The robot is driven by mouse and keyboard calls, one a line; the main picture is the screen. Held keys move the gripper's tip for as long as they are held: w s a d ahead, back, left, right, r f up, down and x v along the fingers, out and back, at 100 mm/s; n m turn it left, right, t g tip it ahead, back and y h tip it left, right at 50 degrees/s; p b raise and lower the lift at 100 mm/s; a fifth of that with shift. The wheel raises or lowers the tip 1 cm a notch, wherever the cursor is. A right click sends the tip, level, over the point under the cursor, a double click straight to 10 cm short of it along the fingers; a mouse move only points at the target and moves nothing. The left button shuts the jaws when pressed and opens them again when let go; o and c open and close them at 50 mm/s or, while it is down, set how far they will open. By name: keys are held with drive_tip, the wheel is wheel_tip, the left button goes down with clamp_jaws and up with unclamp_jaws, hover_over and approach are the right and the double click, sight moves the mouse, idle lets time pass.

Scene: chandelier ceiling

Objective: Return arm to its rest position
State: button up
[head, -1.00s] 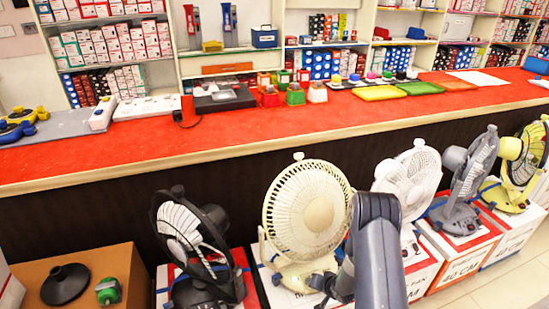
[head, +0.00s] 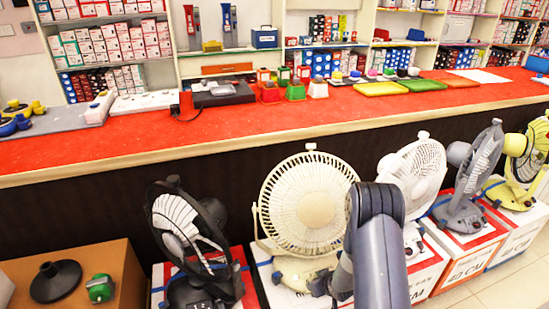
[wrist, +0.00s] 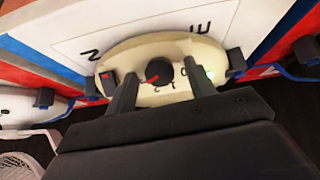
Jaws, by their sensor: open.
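My gripper (wrist: 160,62) is open in the wrist view, its two dark fingers apart. Between and beyond them is a cream fan base (wrist: 140,52) with a dark round knob (wrist: 159,70) bearing a red mark. I cannot tell whether the fingers touch the base. A red-marked switch is left of the knob and a small green light is right of it. In the head view my grey arm (head: 378,240) rises in front of a cream fan (head: 308,200) standing on a box. My gripper is hidden there.
A black fan (head: 190,235) is left of the cream fan; a white fan (head: 415,172), a grey fan (head: 475,175) and a yellow fan (head: 527,160) are to the right, on boxes. A red counter (head: 190,135) runs behind. A brown box (head: 120,265) stands at the lower left.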

drive_tip(key=n+b, duration=0.6)
drive_tip(key=b, duration=0.1)
drive_tip(key=shift+f+n+t+h, duration=0.25)
drive_tip(key=shift+n+t+h, duration=0.05)
drive_tip(key=n+b, duration=0.3)
drive_tip(key=shift+s+a+t, duration=0.1)
drive_tip(key=shift+t, duration=0.2)
drive_tip(key=shift+r+n+b, duration=0.15)
drive_tip(key=shift+n+b, duration=0.65)
drive_tip(key=shift+n, duration=0.5)
